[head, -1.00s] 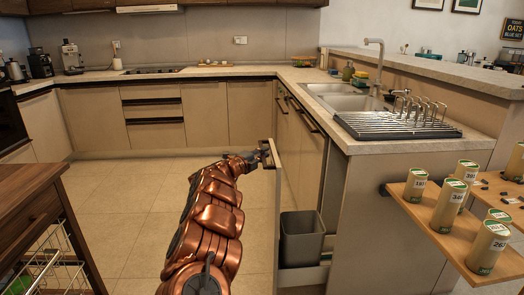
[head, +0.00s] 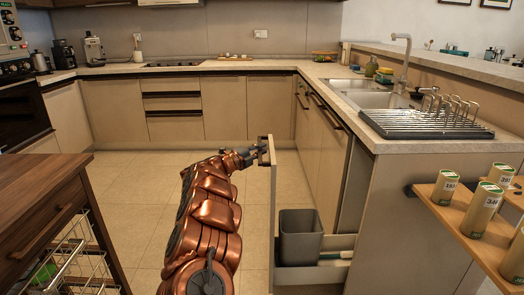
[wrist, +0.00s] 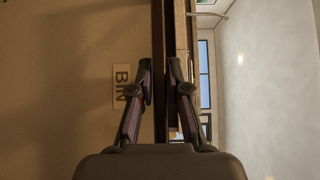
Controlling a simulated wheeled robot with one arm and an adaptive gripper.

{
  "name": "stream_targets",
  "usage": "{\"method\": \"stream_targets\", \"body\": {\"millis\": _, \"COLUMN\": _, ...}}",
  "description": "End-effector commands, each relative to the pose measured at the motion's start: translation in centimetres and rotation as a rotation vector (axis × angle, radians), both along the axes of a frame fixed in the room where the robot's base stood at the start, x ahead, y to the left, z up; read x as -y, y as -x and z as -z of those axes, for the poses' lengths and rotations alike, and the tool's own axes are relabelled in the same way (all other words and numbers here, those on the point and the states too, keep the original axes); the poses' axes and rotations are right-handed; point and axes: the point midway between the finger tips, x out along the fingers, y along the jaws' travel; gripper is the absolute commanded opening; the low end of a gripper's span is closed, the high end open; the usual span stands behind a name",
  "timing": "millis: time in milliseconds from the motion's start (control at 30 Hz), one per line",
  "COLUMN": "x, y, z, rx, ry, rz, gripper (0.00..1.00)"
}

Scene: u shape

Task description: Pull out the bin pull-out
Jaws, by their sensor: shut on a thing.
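The bin pull-out stands partly out of the cabinet run on the right. Its tall beige front panel (head: 272,220) is seen nearly edge-on in the head view. A grey bin (head: 300,238) sits in its tray behind the panel, with a gap to the cabinet. In the wrist view the beige front (wrist: 70,90) carries a "BIN" label (wrist: 121,87). My gripper (head: 260,151) is at the panel's top edge. In the wrist view the gripper (wrist: 159,70) has its fingers on either side of the dark handle strip (wrist: 160,30), shut on it.
A sink counter (head: 410,145) with a dish rack (head: 430,122) is at right. A shelf with several canisters (head: 484,210) juts out at the right front. A wooden cart (head: 45,205) with wire baskets stands at left. Open tiled floor (head: 130,185) lies between.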

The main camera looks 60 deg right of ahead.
Motion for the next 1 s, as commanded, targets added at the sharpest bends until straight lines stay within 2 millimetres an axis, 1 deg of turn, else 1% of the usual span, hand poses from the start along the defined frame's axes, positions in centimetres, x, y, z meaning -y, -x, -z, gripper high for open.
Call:
{"method": "stream_targets", "body": {"millis": 67, "x": 0.0, "y": -0.2, "z": 0.0, "rx": 0.0, "ry": 0.001, "rz": -0.004, "gripper": 0.0}}
{"method": "stream_targets", "body": {"millis": 100, "x": 0.0, "y": -0.1, "z": -0.1, "rx": 0.0, "ry": 0.001, "rz": -0.004, "gripper": 0.2}}
{"method": "stream_targets", "body": {"millis": 300, "x": 0.1, "y": 0.0, "z": 0.0, "rx": 0.0, "ry": 0.0, "rz": -0.001, "gripper": 0.41}}
{"method": "stream_targets", "body": {"millis": 600, "x": 0.2, "y": 0.2, "z": 0.0, "rx": 0.0, "ry": 0.0, "rz": 0.002, "gripper": 0.42}}
{"method": "stream_targets", "body": {"millis": 733, "x": -0.3, "y": 0.0, "z": 0.0, "rx": 0.0, "ry": -0.001, "rz": 0.001, "gripper": 0.42}}
{"method": "stream_targets", "body": {"millis": 867, "x": -1.7, "y": -0.3, "z": 0.1, "rx": 0.0, "ry": -0.004, "rz": -0.001, "gripper": 0.42}}
{"method": "stream_targets", "body": {"millis": 1000, "x": -3.8, "y": -0.8, "z": 0.0, "rx": 0.003, "ry": -0.004, "rz": -0.003, "gripper": 0.42}}
